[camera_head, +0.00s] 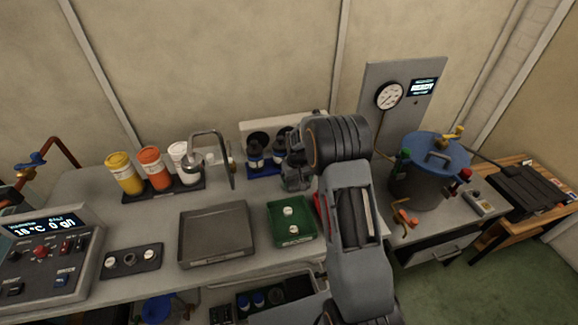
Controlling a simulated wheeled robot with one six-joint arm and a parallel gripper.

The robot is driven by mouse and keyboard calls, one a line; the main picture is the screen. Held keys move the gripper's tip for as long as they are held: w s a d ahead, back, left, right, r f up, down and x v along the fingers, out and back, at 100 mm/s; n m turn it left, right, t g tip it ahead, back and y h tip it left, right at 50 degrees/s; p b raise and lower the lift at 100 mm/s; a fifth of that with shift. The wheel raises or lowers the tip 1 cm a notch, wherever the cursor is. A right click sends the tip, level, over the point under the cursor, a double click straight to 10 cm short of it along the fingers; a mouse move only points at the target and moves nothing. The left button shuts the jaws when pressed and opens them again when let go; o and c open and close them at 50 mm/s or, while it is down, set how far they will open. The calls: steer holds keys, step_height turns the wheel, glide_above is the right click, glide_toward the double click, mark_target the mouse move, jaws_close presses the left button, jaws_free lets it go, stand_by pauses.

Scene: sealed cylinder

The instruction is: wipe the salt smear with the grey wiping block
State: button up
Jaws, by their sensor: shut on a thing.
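My gripper (294,180) is at the end of my arm, over the back right part of the grey bench, just right of the dark bottles. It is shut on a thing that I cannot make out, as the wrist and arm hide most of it. I cannot pick out the grey wiping block or the salt smear in this view. My arm covers part of the bench's right side.
A grey tray (213,262) and a green tray (291,242) with white-topped items lie on the bench. Several jars (124,174), a metal tap (232,165) and dark bottles (255,158) stand behind. A blue-lidded vessel (420,187) stands right.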

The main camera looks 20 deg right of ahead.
steer(key=shift+a, duration=1.25)
step_height(320, 180, up, 3)
steer(key=shift+w+f+p, duration=0.1)
steer(key=shift+p, duration=0.5)
steer(key=shift+d+r, duration=0.1)
steer(key=shift+r, duration=0.25)
steer(key=shift+r+p, duration=1.65)
steer(key=shift+r, duration=0.7)
